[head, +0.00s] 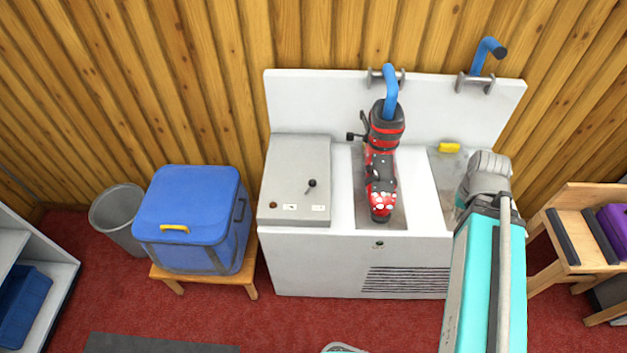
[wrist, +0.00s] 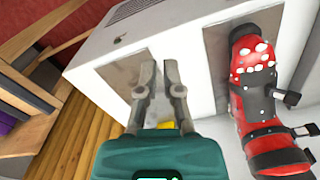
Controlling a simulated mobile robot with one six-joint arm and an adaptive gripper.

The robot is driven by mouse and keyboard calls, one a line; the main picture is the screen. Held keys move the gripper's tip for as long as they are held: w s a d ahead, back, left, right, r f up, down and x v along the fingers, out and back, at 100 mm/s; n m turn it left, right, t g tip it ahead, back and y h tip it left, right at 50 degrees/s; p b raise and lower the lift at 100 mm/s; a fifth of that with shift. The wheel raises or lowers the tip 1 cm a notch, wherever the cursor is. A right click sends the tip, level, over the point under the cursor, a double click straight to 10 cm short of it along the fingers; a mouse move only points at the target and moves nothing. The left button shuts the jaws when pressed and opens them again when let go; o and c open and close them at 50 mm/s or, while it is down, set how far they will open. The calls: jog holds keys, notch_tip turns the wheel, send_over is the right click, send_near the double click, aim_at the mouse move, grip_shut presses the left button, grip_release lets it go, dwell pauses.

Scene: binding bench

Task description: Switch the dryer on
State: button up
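The dryer (head: 330,262) is a white cabinet with a tall back board. At its left is a raised grey panel (head: 300,155) with a short black-knobbed lever (head: 311,184). Two small white labels (head: 290,206) lie below the lever, too small to read, with a brown round lamp or button (head: 273,205) to their left. I cannot tell the lever's on or off side. My gripper (wrist: 159,66) is empty, its fingers a little apart, over the dryer's right part. The lever is out of the wrist view.
A red and black boot (head: 381,165) hangs on a blue pipe (head: 390,92) between my arm and the panel; it also shows in the wrist view (wrist: 255,90). A yellow block (head: 449,147) lies in the right recess. A blue box (head: 190,205) on a stool stands left of the dryer.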

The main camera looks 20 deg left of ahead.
jog(key=shift+o, duration=1)
jog(key=shift+w+a, duration=0.15)
jog(key=shift+a, duration=0.05)
jog(key=o, duration=0.5)
jog(key=shift+n, duration=0.4)
jog(key=w+a, duration=0.2)
jog(key=a, duration=0.1)
jog(key=shift+a+r, duration=0.2)
jog(key=shift+a, duration=0.05)
jog(key=shift+o, duration=0.2)
notch_tip(320, 180, up, 2)
jog(key=r+n+g+y+p, duration=0.1)
jog(key=n+y+p, duration=0.15)
jog(key=n, duration=0.25)
send_over(313, 180)
jog(key=w+d, duration=0.1)
jog(key=d, duration=0.1)
jog(key=shift+w+f+h, duration=0.15)
jog(key=shift+f+h, duration=0.1)
jog(key=shift+f, duration=0.25)
jog(key=f+b, duration=0.4)
jog(key=s+a+f+b, duration=0.1)
jog(key=f+b, duration=0.3)
jog(key=b, duration=0.1)
jog(key=a+f+b, duration=0.1)
jog(key=f+b, duration=0.3)
jog(key=f, duration=0.1)
jog(key=shift+s+a, duration=0.1)
jog(key=shift+s, duration=0.05)
